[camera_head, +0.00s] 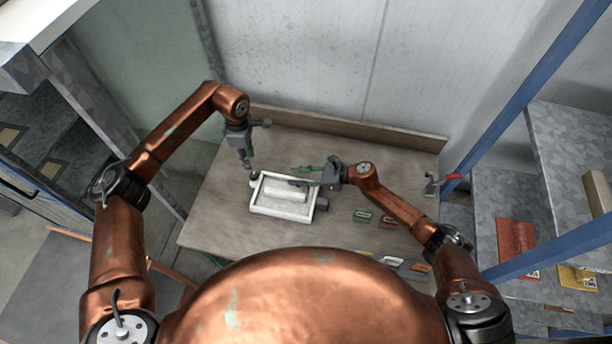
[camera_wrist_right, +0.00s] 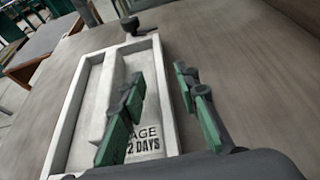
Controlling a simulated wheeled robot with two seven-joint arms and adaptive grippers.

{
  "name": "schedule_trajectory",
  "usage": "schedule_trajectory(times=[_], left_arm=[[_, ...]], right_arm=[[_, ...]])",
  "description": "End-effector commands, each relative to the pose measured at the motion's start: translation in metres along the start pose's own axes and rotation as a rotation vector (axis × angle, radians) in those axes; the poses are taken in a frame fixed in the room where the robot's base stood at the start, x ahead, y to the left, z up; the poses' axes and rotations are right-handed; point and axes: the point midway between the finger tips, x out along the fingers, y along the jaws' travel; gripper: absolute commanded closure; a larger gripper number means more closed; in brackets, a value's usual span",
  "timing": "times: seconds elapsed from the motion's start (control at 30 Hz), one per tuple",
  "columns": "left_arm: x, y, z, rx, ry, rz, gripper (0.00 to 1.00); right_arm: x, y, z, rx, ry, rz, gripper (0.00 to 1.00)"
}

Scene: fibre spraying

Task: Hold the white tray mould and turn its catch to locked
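The white tray mould (camera_head: 281,212) lies flat on the table, and its raised inner part and printed lettering show in the right wrist view (camera_wrist_right: 60,128). A dark knob-like part, seemingly the catch (camera_wrist_right: 130,24), stands at one end of the mould; it is small and dark in the head view (camera_head: 253,183), and its setting is unclear. My left gripper (camera_head: 247,166) points down just above that corner; its finger gap is too small to judge. My right gripper (camera_wrist_right: 162,108) is open, with its green-padded fingers apart on either side of the mould's side wall.
Several small coloured labelled pieces (camera_head: 363,215) lie on the table right of the mould. A red-handled clamp (camera_head: 440,182) stands at the table's right edge. A low wooden ledge (camera_head: 340,126) runs along the back. Metal shelves (camera_head: 530,210) stand at right. The table's left front is clear.

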Motion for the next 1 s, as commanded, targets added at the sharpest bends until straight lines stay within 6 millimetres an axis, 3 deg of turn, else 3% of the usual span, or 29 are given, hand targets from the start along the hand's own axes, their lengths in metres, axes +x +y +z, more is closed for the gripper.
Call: schedule_trajectory(times=[0.23,0.6,1.0], left_arm=[[0.000,0.000,0.000,0.000,0.000,0.000,0.71],[0.000,0.000,0.000,0.000,0.000,0.000,0.71],[0.000,0.000,0.000,0.000,0.000,0.000,0.71]], right_arm=[[0.029,-0.001,0.000,0.000,0.001,-0.001,0.71],[0.035,0.000,0.000,-0.001,0.001,-0.001,0.71],[0.035,-0.001,0.000,0.000,0.001,-0.001,0.98]])
